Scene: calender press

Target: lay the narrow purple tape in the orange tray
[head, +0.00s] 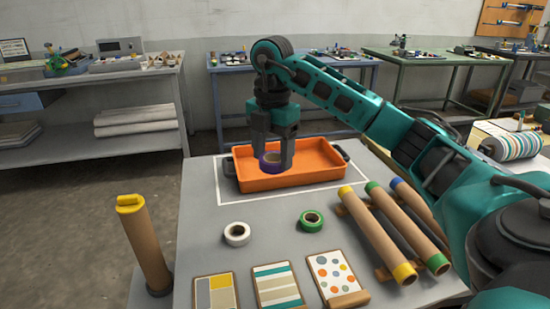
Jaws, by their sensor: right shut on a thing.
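The narrow purple tape (271,164) is a small roll with a tan core. My right gripper (273,160) points down and is shut on it, one finger on each side. The orange tray (318,170) has dark handles and lies inside a white outline on the grey table. The tape is in front of the tray's left half in the picture. I cannot tell whether it touches the tray floor or hangs above it. My left gripper is not in view.
A white tape roll (237,234) and a green tape roll (311,221) lie in front of the tray. Several capped cardboard tubes (378,232) rest at right. Patterned sample boards (276,286) line the front edge. A yellow-capped tube (146,244) stands at left.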

